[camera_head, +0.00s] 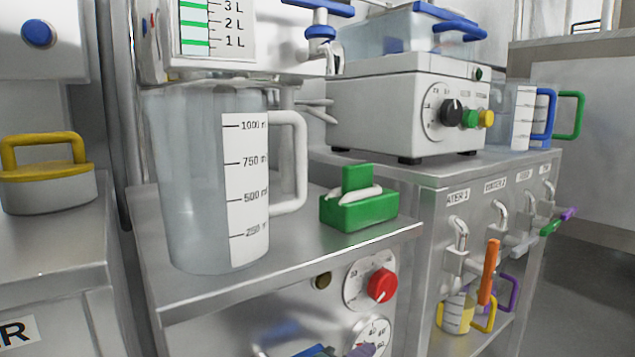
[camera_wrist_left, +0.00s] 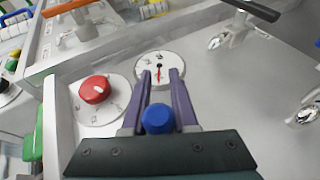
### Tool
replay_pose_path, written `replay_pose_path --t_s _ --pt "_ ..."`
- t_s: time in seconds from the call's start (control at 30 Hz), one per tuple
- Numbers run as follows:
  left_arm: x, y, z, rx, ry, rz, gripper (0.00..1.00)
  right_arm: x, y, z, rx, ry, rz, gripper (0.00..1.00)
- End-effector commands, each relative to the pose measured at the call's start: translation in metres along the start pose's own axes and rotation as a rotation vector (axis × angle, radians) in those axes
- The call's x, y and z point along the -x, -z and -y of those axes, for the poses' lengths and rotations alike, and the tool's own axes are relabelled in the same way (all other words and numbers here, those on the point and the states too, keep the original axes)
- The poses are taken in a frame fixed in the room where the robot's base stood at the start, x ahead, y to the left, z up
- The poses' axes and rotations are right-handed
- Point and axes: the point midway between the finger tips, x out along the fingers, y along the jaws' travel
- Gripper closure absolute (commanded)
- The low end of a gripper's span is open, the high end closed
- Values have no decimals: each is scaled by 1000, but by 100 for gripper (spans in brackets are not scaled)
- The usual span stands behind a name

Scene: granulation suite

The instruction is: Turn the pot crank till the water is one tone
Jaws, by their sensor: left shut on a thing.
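My left gripper (camera_wrist_left: 158,92) has purple fingers and is shut on a blue knob (camera_wrist_left: 158,119), seen in the left wrist view in front of a grey metal panel. I cannot tell from the picture whether this knob belongs to the pot crank, and I cannot make out the pot. In the head view only a little blue and purple shows at the bottom edge, by the gauge. A clear measuring jug (camera_head: 190,200) with a white handle stands on the steel counter; its contents look pale and even. My right gripper is in neither view.
A red dial (camera_head: 382,285) sits on the panel under the counter edge, above a round gauge (camera_wrist_left: 159,70). A green block (camera_head: 360,207) is on the counter right of the jug. Taps with coloured handles line the right cabinet (camera_head: 490,180). A yellow-handled lid (camera_head: 46,185) is at left.

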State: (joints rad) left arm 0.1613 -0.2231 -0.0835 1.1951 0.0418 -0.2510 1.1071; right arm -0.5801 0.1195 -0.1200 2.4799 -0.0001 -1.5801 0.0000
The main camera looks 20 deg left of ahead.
Motion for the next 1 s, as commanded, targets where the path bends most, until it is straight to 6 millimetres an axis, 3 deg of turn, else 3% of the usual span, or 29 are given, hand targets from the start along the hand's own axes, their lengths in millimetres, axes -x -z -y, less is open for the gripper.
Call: replay_pose_path --t_s 0.3,0.57,0.8,1.0 --pt "-5 -2 28 -1 12 -1 100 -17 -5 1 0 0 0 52" --pt "-5 -1 36 1 11 -1 100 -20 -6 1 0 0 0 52" --pt "-2 0 56 0 10 -1 100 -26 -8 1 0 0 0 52" --pt "-2 0 50 2 7 -1 100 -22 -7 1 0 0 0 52"
